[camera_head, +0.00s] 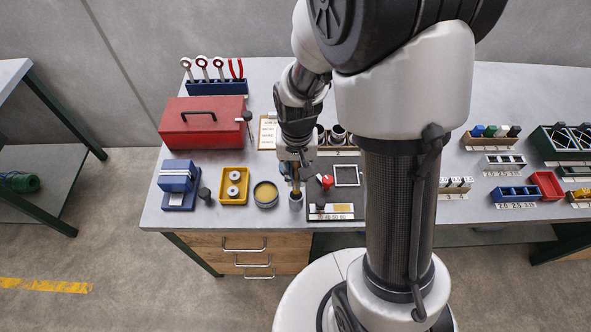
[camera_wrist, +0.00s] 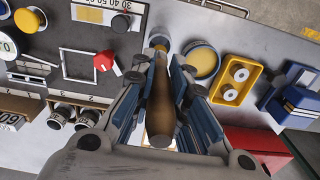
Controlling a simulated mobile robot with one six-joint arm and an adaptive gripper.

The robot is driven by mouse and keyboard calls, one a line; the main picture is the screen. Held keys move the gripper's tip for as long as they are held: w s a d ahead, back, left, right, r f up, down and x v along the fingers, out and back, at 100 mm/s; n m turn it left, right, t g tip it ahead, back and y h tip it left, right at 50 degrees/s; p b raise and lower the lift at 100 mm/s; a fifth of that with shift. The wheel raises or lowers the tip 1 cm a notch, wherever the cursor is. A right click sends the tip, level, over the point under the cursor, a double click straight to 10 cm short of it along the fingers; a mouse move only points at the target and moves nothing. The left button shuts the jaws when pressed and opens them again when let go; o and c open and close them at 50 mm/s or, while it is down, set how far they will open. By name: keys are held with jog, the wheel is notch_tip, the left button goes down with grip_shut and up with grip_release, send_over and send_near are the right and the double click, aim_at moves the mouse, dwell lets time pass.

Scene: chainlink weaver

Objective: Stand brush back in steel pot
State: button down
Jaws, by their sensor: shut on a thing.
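The brush has a brown wooden handle (camera_wrist: 160,105) and runs between the fingers of my gripper (camera_wrist: 162,78) in the wrist view. My gripper (camera_head: 297,168) is shut on the handle and points down at the front of the bench. The small steel pot (camera_head: 296,202) stands directly below, near the bench's front edge. The brush's lower end (camera_head: 296,187) lines up with the pot's mouth; I cannot tell how deep it is inside.
A round tin with yellow contents (camera_head: 265,194) stands close left of the pot, with a yellow tray (camera_head: 234,186) beyond it. A red knob (camera_head: 327,182) and a scale plate (camera_head: 331,212) lie close right. A red toolbox (camera_head: 203,124) stands behind left.

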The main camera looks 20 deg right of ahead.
aim_at(297, 164)
jog(key=shift+f+b, duration=2.8)
jog(key=shift+f, duration=1.1)
jog(key=c, duration=1.5)
grip_release()
notch_tip(297, 164, up, 12)
jog(key=shift+r, duration=0.1)
jog(key=s+r+n+t, duration=0.1)
jog(key=s+r, duration=0.3)
jog(key=s, duration=0.1)
jog(key=s+r+n+t, duration=0.1)
jog(key=s+r+t, duration=0.1)
jog(key=s+r, duration=0.2)
jog(key=s+r+n+t, duration=0.1)
jog(key=s+r, duration=0.3)
jog(key=s, duration=0.2)
jog(key=shift+n+t, duration=0.3)
jog(key=shift+n, duration=0.1)
